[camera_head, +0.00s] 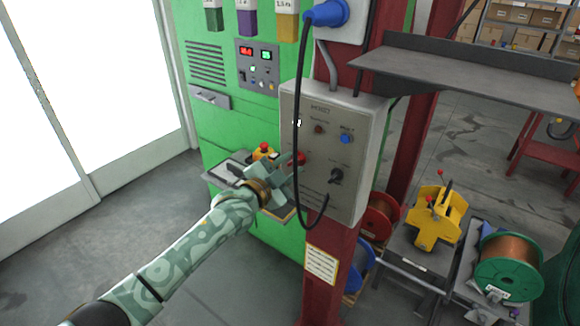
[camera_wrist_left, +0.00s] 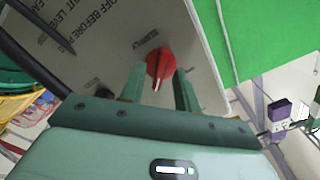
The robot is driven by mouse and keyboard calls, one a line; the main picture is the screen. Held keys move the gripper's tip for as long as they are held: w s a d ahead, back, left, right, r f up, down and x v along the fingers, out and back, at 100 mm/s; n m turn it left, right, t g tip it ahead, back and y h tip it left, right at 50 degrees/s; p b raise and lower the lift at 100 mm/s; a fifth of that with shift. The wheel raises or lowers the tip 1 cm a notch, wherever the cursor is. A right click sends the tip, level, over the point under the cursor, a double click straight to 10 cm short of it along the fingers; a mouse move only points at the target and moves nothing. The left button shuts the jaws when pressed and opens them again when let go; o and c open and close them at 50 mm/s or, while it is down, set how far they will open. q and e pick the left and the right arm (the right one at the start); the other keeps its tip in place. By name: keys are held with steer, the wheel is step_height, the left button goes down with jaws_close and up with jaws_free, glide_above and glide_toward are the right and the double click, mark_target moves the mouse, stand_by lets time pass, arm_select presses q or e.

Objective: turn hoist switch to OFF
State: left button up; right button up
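The hoist switch box (camera_head: 360,122) is a grey panel on a red post. It carries a red rotary knob (camera_head: 299,158), a black rotary knob (camera_head: 336,176), a blue button (camera_head: 346,138) and a small dark red lamp or button (camera_head: 319,129). My left gripper (camera_head: 289,168) is at the panel's lower left, by the red knob. In the left wrist view the red knob (camera_wrist_left: 160,63) sits between the tips of the two spread fingers of my left gripper (camera_wrist_left: 159,82). I cannot tell whether they touch it. My right gripper is not in view.
A black cable (camera_head: 297,100) hangs from a blue plug (camera_head: 327,13) across the panel front, close to my left gripper. A green cabinet (camera_head: 215,125) stands behind. A dark shelf (camera_head: 470,75) juts out at right. Wire spools (camera_head: 508,265) and a yellow device (camera_head: 435,220) sit lower right.

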arm_select(q)
steer(key=shift+w+d, duration=0.25)
steer(key=shift+w, duration=0.05)
steer(key=shift+s, duration=0.1)
jaws_close()
steer(key=shift+a, duration=0.1)
